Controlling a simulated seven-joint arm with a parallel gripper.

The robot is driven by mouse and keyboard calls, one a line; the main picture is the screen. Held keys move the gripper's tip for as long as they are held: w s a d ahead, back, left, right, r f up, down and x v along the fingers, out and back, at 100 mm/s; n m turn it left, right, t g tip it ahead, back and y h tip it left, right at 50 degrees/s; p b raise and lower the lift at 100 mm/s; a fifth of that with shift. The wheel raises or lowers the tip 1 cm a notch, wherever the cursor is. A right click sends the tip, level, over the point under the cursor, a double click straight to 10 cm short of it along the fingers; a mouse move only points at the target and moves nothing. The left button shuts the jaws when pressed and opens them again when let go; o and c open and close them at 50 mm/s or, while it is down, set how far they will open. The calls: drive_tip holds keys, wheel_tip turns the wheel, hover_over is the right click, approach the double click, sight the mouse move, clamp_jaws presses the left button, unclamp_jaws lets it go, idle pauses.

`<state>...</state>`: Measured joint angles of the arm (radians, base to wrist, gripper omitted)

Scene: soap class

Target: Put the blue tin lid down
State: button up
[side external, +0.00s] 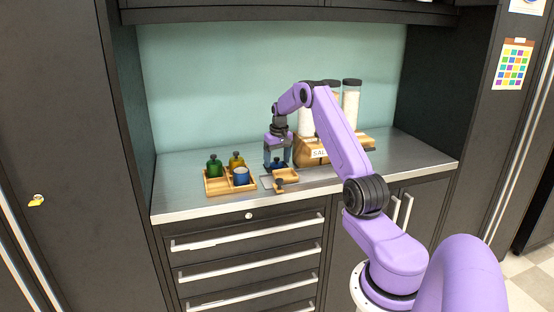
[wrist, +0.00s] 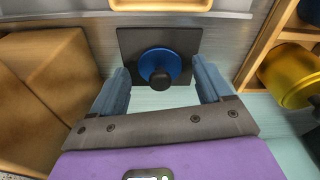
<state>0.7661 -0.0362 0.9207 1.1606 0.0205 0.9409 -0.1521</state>
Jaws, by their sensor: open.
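The blue tin lid (wrist: 145,63), round with a black knob (wrist: 160,79), sits on a dark square pad (wrist: 130,42) in the wrist view. My gripper (side external: 277,164) is open and low over the counter, its two blue fingers on either side of the lid with a visible gap to each. In the side view the fingers largely hide the lid. A blue tin (side external: 240,178) stands in the front right compartment of a wooden tray (side external: 216,190), left of my gripper.
The tray also holds a green container (side external: 214,168) and a yellow one (side external: 236,160). A small wooden box (side external: 288,176) is close in front of my gripper. A wooden stand with tall jars (side external: 351,100) is behind on the right. The counter's left part (side external: 180,180) is clear.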

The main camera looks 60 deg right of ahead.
sight(279, 165)
wheel_tip(279, 165, up, 12)
drive_tip(key=s, duration=0.1)
drive_tip(key=w+a+r+n, duration=0.1)
drive_tip(key=w+a+n, duration=0.1)
drive_tip(key=a, duration=0.8)
drive_tip(key=w+a+r+n, duration=0.1)
drive_tip(key=w+a+n, duration=0.1)
drive_tip(key=a, duration=0.8)
drive_tip(key=s+a+n+y, duration=0.1)
drive_tip(key=s+a+n, duration=0.2)
drive_tip(key=a, duration=0.6)
drive_tip(key=s+a+n, duration=0.2)
drive_tip(key=s+a, duration=0.1)
drive_tip(key=a, duration=0.6)
drive_tip(key=s+a+n, duration=0.5)
drive_tip(key=s+a, duration=0.6)
drive_tip(key=s, duration=0.1)
drive_tip(key=s+f+n, duration=0.2)
drive_tip(key=s, duration=0.6)
drive_tip(key=s+f+n+g, duration=0.1)
drive_tip(key=s+f+n, duration=0.1)
drive_tip(key=s, duration=0.7)
drive_tip(key=shift+s+n, duration=0.15)
drive_tip(key=shift+n, duration=0.55)
